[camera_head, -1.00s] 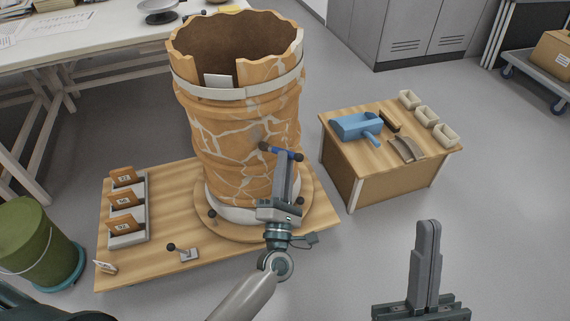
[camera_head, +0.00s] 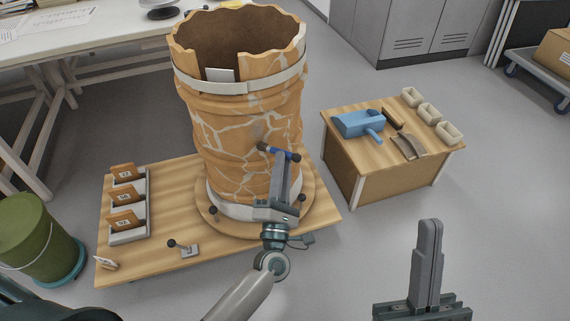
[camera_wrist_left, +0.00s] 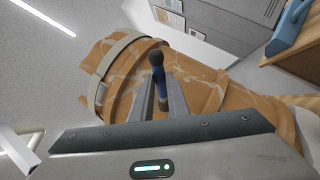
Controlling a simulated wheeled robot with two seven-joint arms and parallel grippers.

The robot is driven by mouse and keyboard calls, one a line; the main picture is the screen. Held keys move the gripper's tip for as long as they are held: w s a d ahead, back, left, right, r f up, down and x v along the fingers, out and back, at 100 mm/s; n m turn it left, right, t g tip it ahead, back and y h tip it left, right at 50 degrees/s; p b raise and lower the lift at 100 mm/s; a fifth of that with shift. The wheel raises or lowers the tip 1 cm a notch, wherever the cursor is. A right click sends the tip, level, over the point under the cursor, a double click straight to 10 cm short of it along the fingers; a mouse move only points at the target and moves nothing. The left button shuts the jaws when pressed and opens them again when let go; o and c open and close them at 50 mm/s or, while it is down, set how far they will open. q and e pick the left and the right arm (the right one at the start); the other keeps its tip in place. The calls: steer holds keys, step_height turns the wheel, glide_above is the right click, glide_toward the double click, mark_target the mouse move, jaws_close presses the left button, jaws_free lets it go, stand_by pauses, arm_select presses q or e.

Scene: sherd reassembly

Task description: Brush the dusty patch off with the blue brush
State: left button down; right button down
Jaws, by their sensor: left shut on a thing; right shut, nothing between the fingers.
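The blue brush (camera_head: 278,152) is gripped crosswise in my left gripper (camera_head: 281,160), in front of the large orange vessel (camera_head: 235,130). One brush end points left and the other right; it also shows between the fingers in the left wrist view (camera_wrist_left: 158,85). I cannot tell whether the bristles touch the vessel wall. The vessel stands upright on a round wooden turntable (camera_head: 310,197), with pale joint lines over its wall and a pale band near its rim. I cannot make out a distinct dusty patch. My right gripper (camera_head: 430,225) is shut and empty over the floor.
A rack of numbered sherds (camera_head: 128,225) stands left of the vessel. A green bucket (camera_head: 35,240) is at far left.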

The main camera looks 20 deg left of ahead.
arm_select(q)
steer(key=shift+a+r, duration=0.1)
steer(key=shift+r, duration=0.05)
steer(key=shift+r+p, duration=1.65)
steer(key=shift+r, duration=0.1)
steer(key=shift+r+p, duration=1.65)
steer(key=shift+r, duration=0.05)
steer(key=shift+r, duration=0.1)
step_height(320, 180, up, 3)
steer(key=p, duration=0.3)
steer(key=shift+r, duration=0.2)
steer(key=s+d, duration=0.3)
steer(key=s, duration=0.2)
steer(key=shift+d, duration=0.35)
